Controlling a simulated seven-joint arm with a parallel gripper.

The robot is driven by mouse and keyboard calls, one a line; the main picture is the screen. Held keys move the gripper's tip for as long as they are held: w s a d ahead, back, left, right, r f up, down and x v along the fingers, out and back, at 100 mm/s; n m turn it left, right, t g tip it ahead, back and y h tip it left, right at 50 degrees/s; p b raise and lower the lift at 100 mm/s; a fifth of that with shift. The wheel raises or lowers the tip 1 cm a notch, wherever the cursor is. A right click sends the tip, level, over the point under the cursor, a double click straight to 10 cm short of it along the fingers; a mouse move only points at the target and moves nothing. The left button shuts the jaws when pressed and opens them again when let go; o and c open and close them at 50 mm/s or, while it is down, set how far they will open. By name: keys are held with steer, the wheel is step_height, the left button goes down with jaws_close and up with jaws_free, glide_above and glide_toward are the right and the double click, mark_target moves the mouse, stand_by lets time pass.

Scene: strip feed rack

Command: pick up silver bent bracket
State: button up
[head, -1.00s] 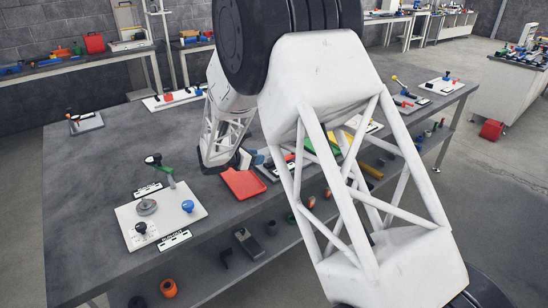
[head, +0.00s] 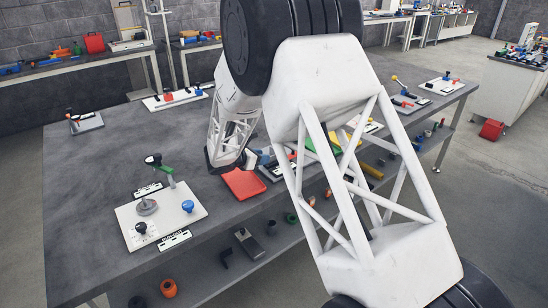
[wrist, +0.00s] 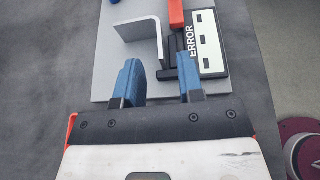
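The silver bent bracket (wrist: 143,30) shows in the wrist view as an L-shaped grey piece. It is on a light grey plate (wrist: 110,80), just ahead of my gripper and a little left of its middle. My gripper (wrist: 158,72) is open, with its two blue fingers apart and nothing between them. The bracket lies beyond the fingertips, and I see no contact with it. I cannot make out the bracket in the head view, where my arm covers part of the table.
In the wrist view, a red bar with a black base (wrist: 176,16) and a black-and-white "ERROR" panel (wrist: 208,50) are close right of the bracket. A red tray (head: 243,184) sits at the table's front edge. The dark tabletop (head: 100,160) has bare room on the left.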

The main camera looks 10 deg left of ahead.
steer(key=shift+x, duration=2.55)
steer(key=shift+r, duration=0.1)
jaws_close()
